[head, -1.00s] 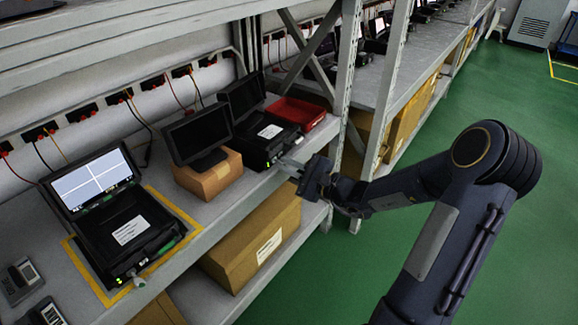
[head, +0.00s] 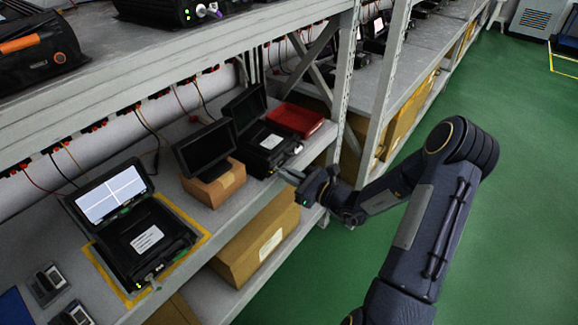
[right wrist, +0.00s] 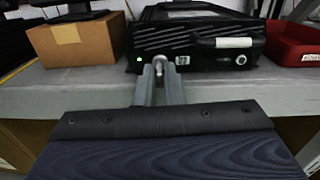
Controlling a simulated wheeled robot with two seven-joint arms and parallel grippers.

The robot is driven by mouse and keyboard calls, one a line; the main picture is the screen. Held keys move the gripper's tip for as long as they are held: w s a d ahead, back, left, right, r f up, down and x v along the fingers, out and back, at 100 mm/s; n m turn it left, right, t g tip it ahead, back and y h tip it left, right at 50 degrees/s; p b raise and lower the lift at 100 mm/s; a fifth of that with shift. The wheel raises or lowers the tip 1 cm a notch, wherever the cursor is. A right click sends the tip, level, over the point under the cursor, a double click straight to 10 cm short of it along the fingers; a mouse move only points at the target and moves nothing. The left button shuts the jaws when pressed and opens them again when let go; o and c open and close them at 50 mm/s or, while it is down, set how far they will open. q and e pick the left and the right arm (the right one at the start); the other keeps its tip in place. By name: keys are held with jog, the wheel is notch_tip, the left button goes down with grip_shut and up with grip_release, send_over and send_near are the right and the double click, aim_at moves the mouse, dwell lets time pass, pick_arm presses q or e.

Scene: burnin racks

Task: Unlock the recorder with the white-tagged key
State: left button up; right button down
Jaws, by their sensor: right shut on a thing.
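The black recorder (head: 270,147) with its dark-screened lid raised stands on the middle shelf; its front also shows in the right wrist view (right wrist: 197,42). My right gripper (head: 291,174) is at the front of this recorder. In the right wrist view its fingers (right wrist: 159,80) are shut on a small pale thing (right wrist: 158,66), which looks like a key's head against the recorder's front. Its shaft and the lock are hidden. My left gripper is not in view.
Another recorder (head: 150,240) with a lit screen stands in a yellow-taped outline, a small pale thing at its front. A dark monitor on a cardboard box (head: 214,184) is left of my gripper; a red tray (head: 296,119) is right. The green aisle floor (head: 520,200) is clear.

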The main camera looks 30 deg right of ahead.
jog(key=shift+m+p, duration=4)
jog(key=shift+m, duration=0.6)
jog(key=c, duration=1.9)
grip_release()
jog(key=shift+s, duration=0.1)
jog(key=v, duration=0.7)
jog(key=shift+s+d, duration=0.2)
jog(key=shift+s, duration=0.1)
